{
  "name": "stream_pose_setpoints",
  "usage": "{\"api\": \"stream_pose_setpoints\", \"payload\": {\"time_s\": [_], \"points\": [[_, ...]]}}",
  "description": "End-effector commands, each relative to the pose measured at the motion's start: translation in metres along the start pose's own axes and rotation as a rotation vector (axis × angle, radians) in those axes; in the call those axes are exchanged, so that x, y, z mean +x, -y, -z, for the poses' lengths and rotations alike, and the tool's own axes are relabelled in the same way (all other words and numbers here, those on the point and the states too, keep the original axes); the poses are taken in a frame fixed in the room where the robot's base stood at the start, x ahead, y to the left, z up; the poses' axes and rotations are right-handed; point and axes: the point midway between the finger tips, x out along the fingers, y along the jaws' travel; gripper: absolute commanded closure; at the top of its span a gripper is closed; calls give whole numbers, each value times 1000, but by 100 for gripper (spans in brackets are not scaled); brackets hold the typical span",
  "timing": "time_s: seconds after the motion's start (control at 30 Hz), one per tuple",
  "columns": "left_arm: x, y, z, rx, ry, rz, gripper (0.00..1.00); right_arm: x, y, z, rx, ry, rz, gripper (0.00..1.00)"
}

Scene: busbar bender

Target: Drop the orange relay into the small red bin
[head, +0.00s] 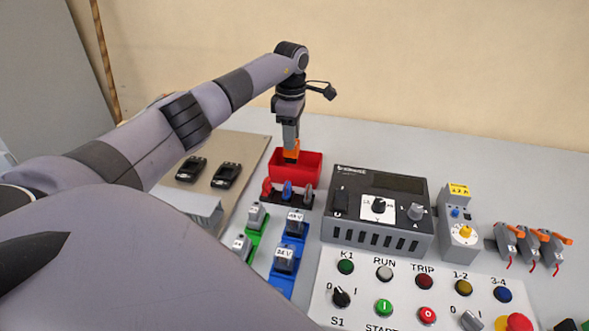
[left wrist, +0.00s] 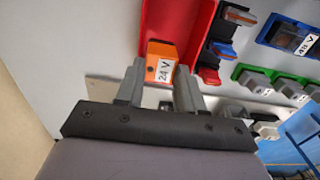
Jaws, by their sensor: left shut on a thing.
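My left gripper (head: 290,146) points straight down over the small red bin (head: 309,167) at the back of the table. It is shut on the orange relay (head: 291,155), which sits at the bin's opening. The left wrist view shows the relay (left wrist: 161,66) with a "24 V" label between the two grey fingers (left wrist: 160,88), in front of the red bin (left wrist: 172,28). I cannot tell whether the relay touches the bin's floor. My right gripper is not in view.
Several coloured levers (head: 287,191) stand just in front of the bin. Green and blue rails with grey relays (head: 284,259) lie nearer. A grey meter box (head: 378,210) is to the right, with a button panel (head: 400,290) before it. Two black parts (head: 226,175) lie on a beige board.

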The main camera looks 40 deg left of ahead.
Motion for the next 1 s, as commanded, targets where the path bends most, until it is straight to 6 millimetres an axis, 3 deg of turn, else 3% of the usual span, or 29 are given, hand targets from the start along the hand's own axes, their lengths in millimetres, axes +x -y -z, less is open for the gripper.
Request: {"api": "stream_pose_setpoints", "payload": {"time_s": [0.33, 0.37, 0.43, 0.77, 1.0], "points": [[5, 0, 0, 1, 0, 0, 99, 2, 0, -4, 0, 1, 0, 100], [5, 0, 0, 1, 0, 0, 53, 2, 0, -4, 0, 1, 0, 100], [5, 0, 0, 1, 0, 0, 33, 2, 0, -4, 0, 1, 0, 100], [2, 0, 0, 1, 0, -1, 33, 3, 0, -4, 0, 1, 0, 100], [-33, -1, -1, 2, 2, -5, 33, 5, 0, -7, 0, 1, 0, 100]]}}
